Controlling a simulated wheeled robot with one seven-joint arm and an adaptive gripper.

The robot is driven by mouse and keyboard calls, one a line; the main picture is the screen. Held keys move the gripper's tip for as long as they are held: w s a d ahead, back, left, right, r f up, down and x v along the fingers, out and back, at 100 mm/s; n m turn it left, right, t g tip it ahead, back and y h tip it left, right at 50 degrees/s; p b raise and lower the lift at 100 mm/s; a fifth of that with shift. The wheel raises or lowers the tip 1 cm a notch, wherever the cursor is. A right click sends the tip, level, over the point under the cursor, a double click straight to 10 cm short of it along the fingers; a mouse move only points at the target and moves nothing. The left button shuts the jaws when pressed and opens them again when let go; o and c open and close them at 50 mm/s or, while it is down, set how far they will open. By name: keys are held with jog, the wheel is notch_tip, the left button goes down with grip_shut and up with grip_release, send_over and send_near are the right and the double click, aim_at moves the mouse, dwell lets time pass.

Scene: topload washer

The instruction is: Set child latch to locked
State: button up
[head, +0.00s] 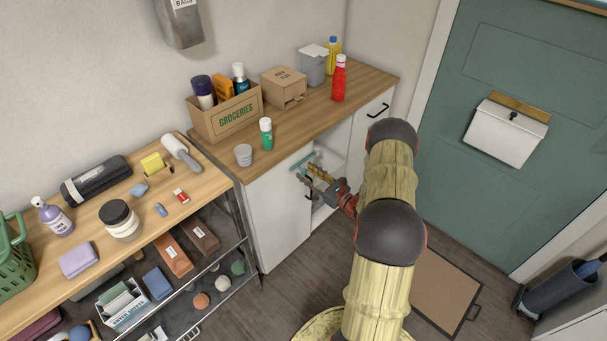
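My gripper (310,178) is at the front of the white cabinet under the wooden counter, beside the edge of the cabinet's left door (275,216). A gap between the two doors shows a pale interior. A small teal strip (300,161) sits near the top of the left door's edge, close to the fingers. Small brownish parts lie among the fingers. I cannot tell which piece is the child latch or how it is set. The fingers are too small and overlapped to tell whether they are open or touching anything. My arm hides part of the right door (365,122).
The counter (318,112) holds a groceries box (230,118), a cardboard box (283,88), a grey cup (243,154), a green bottle (266,134) and a red bottle (339,80). A cluttered shelf unit (105,222) stands left. A floor mat (440,288) lies right.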

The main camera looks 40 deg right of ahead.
jog(key=shift+w, duration=1.15)
jog(key=shift+c, duration=1.1)
grip_shut()
